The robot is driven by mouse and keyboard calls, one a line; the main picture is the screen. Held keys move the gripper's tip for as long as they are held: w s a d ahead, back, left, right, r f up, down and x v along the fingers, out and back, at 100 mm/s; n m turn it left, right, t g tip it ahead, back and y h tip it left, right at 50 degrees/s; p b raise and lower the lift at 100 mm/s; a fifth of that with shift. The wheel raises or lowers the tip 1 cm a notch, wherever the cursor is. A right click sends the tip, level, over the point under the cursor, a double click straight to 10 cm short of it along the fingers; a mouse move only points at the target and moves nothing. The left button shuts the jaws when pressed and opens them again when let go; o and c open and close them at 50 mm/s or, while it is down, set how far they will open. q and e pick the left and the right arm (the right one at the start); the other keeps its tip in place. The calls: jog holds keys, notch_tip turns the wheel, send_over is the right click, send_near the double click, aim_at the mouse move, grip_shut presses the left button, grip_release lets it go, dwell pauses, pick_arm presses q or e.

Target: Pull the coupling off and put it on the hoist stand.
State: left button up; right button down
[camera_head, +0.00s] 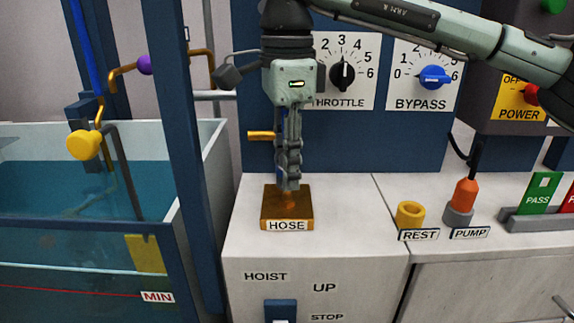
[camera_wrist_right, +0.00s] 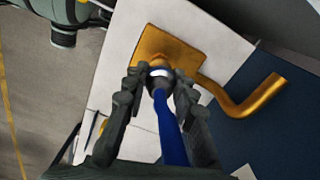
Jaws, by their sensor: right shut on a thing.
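My right gripper (camera_head: 289,184) points straight down over the brown-gold block labelled HOSE (camera_head: 270,215). In the right wrist view its fingers (camera_wrist_right: 158,82) are shut around the coupling (camera_wrist_right: 158,71), a dark collar with a pale band at the end of a blue hose (camera_wrist_right: 168,125). The coupling sits over the gold plate of the block (camera_wrist_right: 178,48); I cannot tell whether it still touches it. In the head view the fingers mostly hide the coupling. The HOIST label (camera_head: 266,276) is on the front panel; I cannot single out a hoist stand. My left gripper is not in view.
A yellow ring labelled REST (camera_head: 410,214) and an orange plug on the PUMP socket (camera_head: 463,198) stand to the right. A gold bent pipe (camera_wrist_right: 245,100) is close beside the fingers. A water tank (camera_head: 212,150) and blue post (camera_head: 182,150) are left.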

jog(key=shift+r+p, duration=0.9)
jog(key=shift+r, duration=0.55)
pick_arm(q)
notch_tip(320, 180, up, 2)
